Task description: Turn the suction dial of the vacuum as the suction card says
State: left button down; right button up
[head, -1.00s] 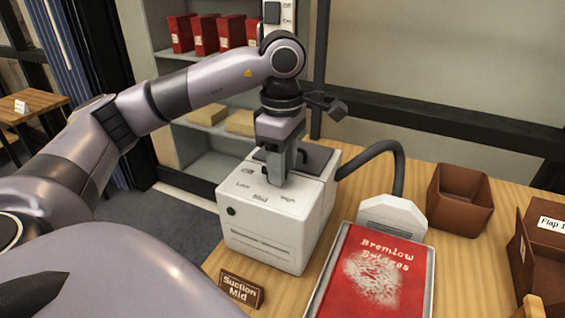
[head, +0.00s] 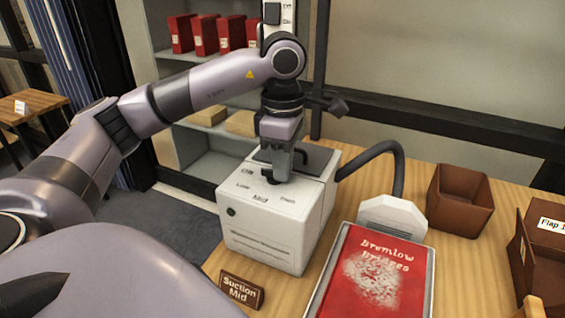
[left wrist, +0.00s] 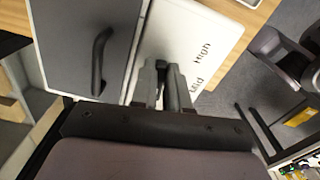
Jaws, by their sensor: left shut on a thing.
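The vacuum (head: 268,235) is a white box on the wooden table, with Low, Mid and High printed on its top. The suction card (head: 241,290), a brown sign in front of it, reads "Suction Mid". My left gripper (head: 272,178) points down onto the vacuum's top, behind the Mid label. It is shut on the dark suction dial, which shows between the fingers in the left wrist view (left wrist: 165,73). The fingers mostly hide the dial, so I cannot tell which label it points to. My right gripper is not in view.
A grey hose runs from the vacuum to a pale nozzle (head: 393,217). A red book (head: 372,275), marked with grey dust, lies in a tray at the front. An empty brown box (head: 460,200) and another box (head: 546,255) stand to the right. Shelves stand behind.

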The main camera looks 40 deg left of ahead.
pick_arm(q)
jog(key=n, duration=0.3)
jog(key=shift+w+a+n, duration=0.15)
jog(key=shift+w+n, duration=0.05)
jog(key=shift+n, duration=0.1)
jog(key=n, duration=0.3)
jog(key=n+p, duration=0.1)
jog(key=shift+w+a+n, duration=0.2)
jog(key=shift+a+n, duration=0.1)
jog(key=n, duration=0.4)
jog(key=shift+a+r+p, duration=0.1)
jog(key=shift+a+p, duration=0.2)
jog(key=shift+p, duration=0.05)
jog(key=shift+a+n+p, duration=0.2)
jog(key=shift+n+p, duration=0.1)
jog(key=shift+n, duration=1.5)
jog(key=c, duration=1.1)
grip_release()
